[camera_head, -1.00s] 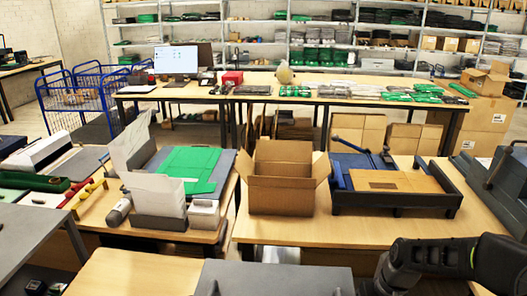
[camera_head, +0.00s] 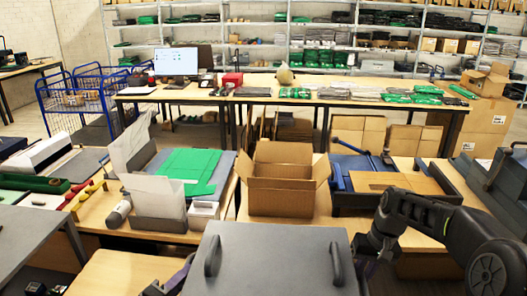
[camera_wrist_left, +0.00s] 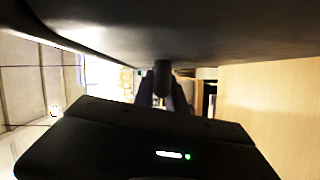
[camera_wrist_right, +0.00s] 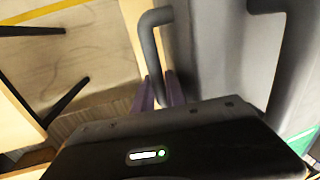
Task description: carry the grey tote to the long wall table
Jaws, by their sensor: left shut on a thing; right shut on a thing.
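The grey tote (camera_head: 275,262) is at the bottom centre of the head view, with a flat grey top and two dark handles. Its lower part is out of frame. My left gripper (camera_head: 180,278) is at its left side; in the left wrist view its fingers (camera_wrist_left: 166,92) are shut on a dark handle part. My right gripper (camera_head: 364,268) is at the right side; in the right wrist view its fingers (camera_wrist_right: 163,93) are shut on a grey bar of the tote (camera_wrist_right: 152,45). A long table (camera_head: 270,91) stands at the back before the shelves.
Nearer tables stand between me and the long table, with an open cardboard box (camera_head: 283,195), a dark tray (camera_head: 390,195) and a green-topped item (camera_head: 190,168). Blue wire carts (camera_head: 85,98) stand at the back left. Folded garments (camera_head: 415,94) cover the long table's right part.

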